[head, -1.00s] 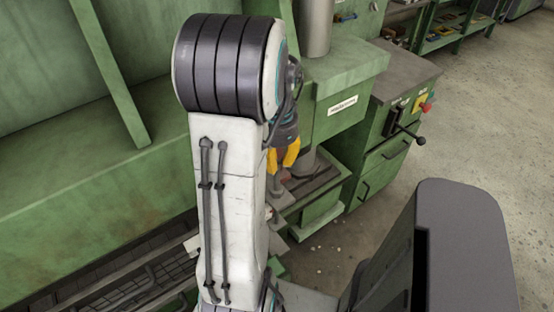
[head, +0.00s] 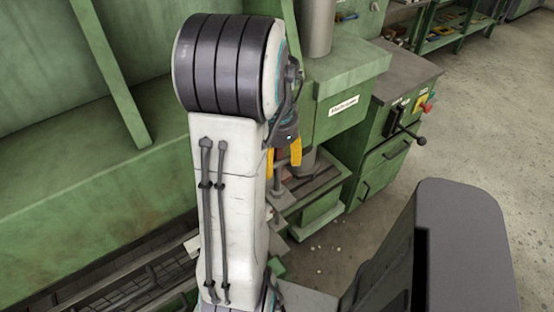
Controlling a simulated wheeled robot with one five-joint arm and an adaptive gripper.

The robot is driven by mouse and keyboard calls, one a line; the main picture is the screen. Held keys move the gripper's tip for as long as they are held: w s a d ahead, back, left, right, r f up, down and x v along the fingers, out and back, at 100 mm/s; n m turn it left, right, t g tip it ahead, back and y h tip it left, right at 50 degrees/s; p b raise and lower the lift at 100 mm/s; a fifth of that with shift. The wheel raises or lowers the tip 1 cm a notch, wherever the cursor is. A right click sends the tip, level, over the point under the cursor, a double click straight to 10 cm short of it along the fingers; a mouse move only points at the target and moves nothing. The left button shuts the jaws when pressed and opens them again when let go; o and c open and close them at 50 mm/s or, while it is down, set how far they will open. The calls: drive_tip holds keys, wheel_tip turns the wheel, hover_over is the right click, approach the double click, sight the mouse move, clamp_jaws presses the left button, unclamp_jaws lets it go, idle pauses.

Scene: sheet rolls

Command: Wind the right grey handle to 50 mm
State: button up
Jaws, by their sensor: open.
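My gripper (head: 284,156) has yellow fingers. It hangs open, pointing down, just right of my white arm link, in front of the green machine's right end. A grey upright piece (head: 279,182) shows just below the fingers, partly behind my arm. I cannot tell whether it is the right grey handle, or whether the fingers touch it. No 50 mm reading can be made out. My arm hides much of the middle of the machine.
The green machine (head: 60,190) fills the left. A green cabinet (head: 385,165) at right has a black lever (head: 409,132) and a red knob (head: 427,106). A label (head: 343,106) is too small to read. Grey floor (head: 500,130) lies clear at far right.

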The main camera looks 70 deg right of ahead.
wheel_tip(320, 180, up, 10)
drive_tip(key=p, duration=0.8)
idle(0.9)
